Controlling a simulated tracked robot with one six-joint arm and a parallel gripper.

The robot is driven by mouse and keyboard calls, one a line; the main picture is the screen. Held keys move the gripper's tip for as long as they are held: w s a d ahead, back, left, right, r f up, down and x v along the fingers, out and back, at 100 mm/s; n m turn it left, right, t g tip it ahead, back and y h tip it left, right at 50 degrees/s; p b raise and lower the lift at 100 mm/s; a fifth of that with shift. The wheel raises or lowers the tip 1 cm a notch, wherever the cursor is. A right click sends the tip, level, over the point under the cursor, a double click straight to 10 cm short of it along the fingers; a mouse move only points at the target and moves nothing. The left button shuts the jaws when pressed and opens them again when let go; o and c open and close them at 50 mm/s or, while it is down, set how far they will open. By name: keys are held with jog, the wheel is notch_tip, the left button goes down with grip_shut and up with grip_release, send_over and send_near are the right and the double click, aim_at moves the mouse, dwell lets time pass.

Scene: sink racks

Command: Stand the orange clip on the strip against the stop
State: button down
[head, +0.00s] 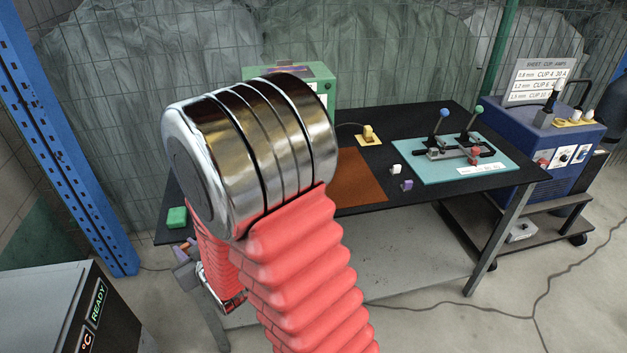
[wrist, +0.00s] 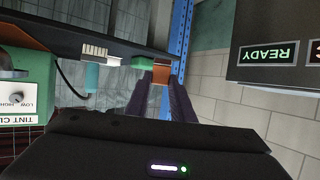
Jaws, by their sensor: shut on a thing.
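My gripper (wrist: 168,88) is shut on the orange clip (wrist: 160,73), which shows between the dark fingertips in the wrist view. In the head view my gripper (head: 184,251) is low at the left, off the table's front left edge and partly hidden behind my arm. A small orange patch (head: 187,243) of the clip shows there. The teal fixture plate (head: 425,178) lies at the table's right end. It carries dark bars, a red block (head: 476,154) and two levers with blue and green knobs. I cannot tell which part is the strip or the stop.
A green block (head: 177,217) sits at the table's left corner, near my gripper. A white block (head: 396,169) and a purple block (head: 407,185) stand left of the plate. A brown mat (head: 360,180) lies mid-table. A cabinet with a READY display (wrist: 268,54) stands close by.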

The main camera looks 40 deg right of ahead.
jog(key=s+d+m+h, duration=0.2)
jog(key=s+d, duration=0.2)
jog(key=d, duration=0.7)
jog(key=s+d+m+h, duration=0.15)
jog(key=s+d, duration=0.25)
jog(key=d, duration=0.6)
jog(key=s+d+m+h, duration=0.15)
jog(key=s+d, duration=0.25)
jog(key=d, duration=0.7)
jog(key=s+d+f+m+g+h, duration=0.1)
jog(key=s+d+h, duration=0.1)
jog(key=s+d, duration=0.5)
jog(key=s, duration=0.2)
jog(key=shift+s+d+g, duration=0.3)
jog(key=shift+d+g, duration=0.1)
